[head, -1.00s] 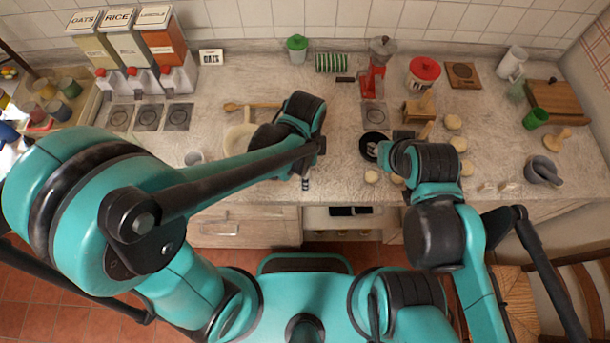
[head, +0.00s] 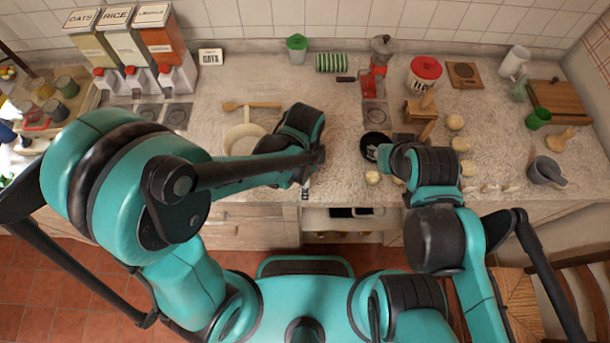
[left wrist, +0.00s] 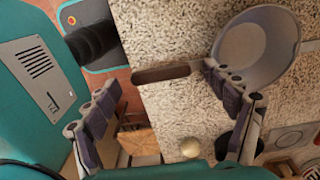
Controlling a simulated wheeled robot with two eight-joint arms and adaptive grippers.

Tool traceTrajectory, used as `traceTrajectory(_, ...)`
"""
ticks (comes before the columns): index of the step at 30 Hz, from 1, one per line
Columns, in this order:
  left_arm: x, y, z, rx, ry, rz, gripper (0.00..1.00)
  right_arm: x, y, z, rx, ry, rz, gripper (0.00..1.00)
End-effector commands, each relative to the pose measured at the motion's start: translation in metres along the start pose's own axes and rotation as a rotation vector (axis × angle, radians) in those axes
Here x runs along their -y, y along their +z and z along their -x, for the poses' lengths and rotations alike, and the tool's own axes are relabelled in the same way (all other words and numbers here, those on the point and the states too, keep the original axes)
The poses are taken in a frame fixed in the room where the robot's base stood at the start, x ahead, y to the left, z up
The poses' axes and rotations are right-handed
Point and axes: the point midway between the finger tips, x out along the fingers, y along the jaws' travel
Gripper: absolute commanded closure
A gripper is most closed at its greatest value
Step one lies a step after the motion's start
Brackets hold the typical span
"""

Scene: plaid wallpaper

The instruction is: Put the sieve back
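A pale round sieve (left wrist: 257,45) with a brown handle (left wrist: 162,73) lies on the counter in the left wrist view. Its pale bowl also shows in the head view (head: 243,138), left of my left wrist, which hides the handle there. My left gripper (left wrist: 160,76) is open, its two fingers wide apart. The handle crosses the space between the fingertips in the picture; the right-hand finger overlaps the neck near the bowl. I cannot tell whether they touch. My right gripper is hidden under its own wrist in the head view.
A wooden spoon (head: 252,105) lies behind the sieve. A black round dish (head: 373,146), dough balls (head: 455,122) and a wooden block (head: 418,111) are around my right wrist. Dispensers (head: 165,50) stand at the back left. A mortar (head: 545,170) stands at the right.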

Motion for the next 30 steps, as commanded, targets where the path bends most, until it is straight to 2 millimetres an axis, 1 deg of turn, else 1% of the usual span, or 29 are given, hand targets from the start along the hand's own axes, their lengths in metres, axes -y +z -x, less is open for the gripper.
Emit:
traceTrajectory(5,0.000,0.000,0.002,0.000,0.000,0.000,0.15,0.000,-0.001,0.002,0.000,0.000,0.000,0.68)
traceTrajectory(8,0.000,0.000,0.011,0.000,0.000,0.000,0.15,0.000,-0.004,0.005,0.000,0.000,0.000,0.68)
traceTrajectory(11,-0.001,0.000,0.029,0.000,0.000,0.000,0.15,0.000,-0.008,0.011,0.000,0.000,0.000,0.68)
traceTrajectory(18,-0.001,0.000,0.084,0.001,0.000,0.000,0.15,0.000,-0.017,0.024,0.000,0.000,0.000,0.68)
traceTrajectory(21,-0.001,0.000,0.102,0.001,0.001,0.000,0.15,0.000,-0.020,0.028,0.000,0.000,0.000,0.68)
traceTrajectory(25,0.000,0.000,0.117,0.001,0.001,0.000,0.15,0.000,-0.021,0.030,0.000,0.000,0.000,0.68)
traceTrajectory(30,0.000,0.000,0.123,0.001,0.001,0.000,0.15,0.000,-0.022,0.031,0.000,0.000,0.000,0.68)
